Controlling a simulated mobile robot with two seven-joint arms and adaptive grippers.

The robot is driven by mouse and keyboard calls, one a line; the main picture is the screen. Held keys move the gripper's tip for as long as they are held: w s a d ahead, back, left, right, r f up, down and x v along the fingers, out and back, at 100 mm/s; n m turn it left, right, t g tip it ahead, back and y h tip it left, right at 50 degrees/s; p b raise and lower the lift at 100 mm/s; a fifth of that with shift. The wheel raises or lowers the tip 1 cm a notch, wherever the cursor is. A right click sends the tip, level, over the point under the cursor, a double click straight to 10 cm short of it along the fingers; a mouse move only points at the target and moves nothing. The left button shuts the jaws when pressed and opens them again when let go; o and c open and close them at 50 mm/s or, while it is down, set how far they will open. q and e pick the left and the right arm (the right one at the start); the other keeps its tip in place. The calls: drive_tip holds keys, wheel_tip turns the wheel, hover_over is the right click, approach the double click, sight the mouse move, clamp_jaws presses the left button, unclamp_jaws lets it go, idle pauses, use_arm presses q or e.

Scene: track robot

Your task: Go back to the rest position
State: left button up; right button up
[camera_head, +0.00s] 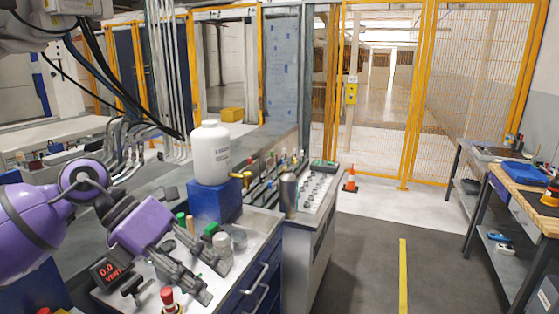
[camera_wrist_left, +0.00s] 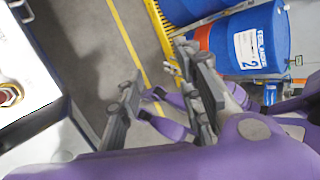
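My left arm comes in from the left in the head view, purple with grey joints. Its left gripper (camera_head: 204,284) points down and right over the cluttered light worktop (camera_head: 250,222). In the left wrist view its two grey fingers stand apart with floor visible between them, and nothing is held. My right gripper cannot be made out in either view.
A white bottle (camera_head: 209,153) stands on a blue block (camera_head: 214,201) close beyond the left gripper. A red-capped item (camera_head: 168,298) and a display (camera_head: 111,270) lie near it. A blue barrel (camera_wrist_left: 258,40) shows in the wrist view. Grey floor (camera_head: 370,260) is clear.

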use_arm(q)
drive_tip(key=s+d+f+n+t+h, duration=0.2)
drive_tip(key=d+f+n+h, duration=0.3)
drive_tip(key=d+h, duration=0.4)
drive_tip(key=a+f+n+t+y, duration=0.5)
drive_tip(key=f+n+t, duration=0.35)
drive_tip(key=n, duration=0.45)
drive_tip(key=a+f+n+t+y, duration=0.6)
drive_tip(key=f+n, duration=0.3)
drive_tip(key=n, duration=0.4)
drive_tip(key=s+a+f+n+g+y, duration=0.1)
drive_tip(key=s+f+n+g+y, duration=0.2)
drive_tip(key=s+f, duration=0.8)
drive_tip(key=s+a+f+n+g+y, duration=0.2)
drive_tip(key=s+f+n, duration=0.5)
drive_tip(key=s+f, duration=0.5)
drive_tip(key=shift+a+g+y, duration=0.3)
drive_tip(key=shift+g+y, duration=0.4)
drive_tip(key=shift+g, duration=0.25)
use_arm(e)
drive_tip(key=shift+s+d, duration=0.25)
drive_tip(key=shift+s, duration=0.55)
drive_tip(key=shift+w+r, duration=0.1)
drive_tip(key=shift+w, duration=0.3)
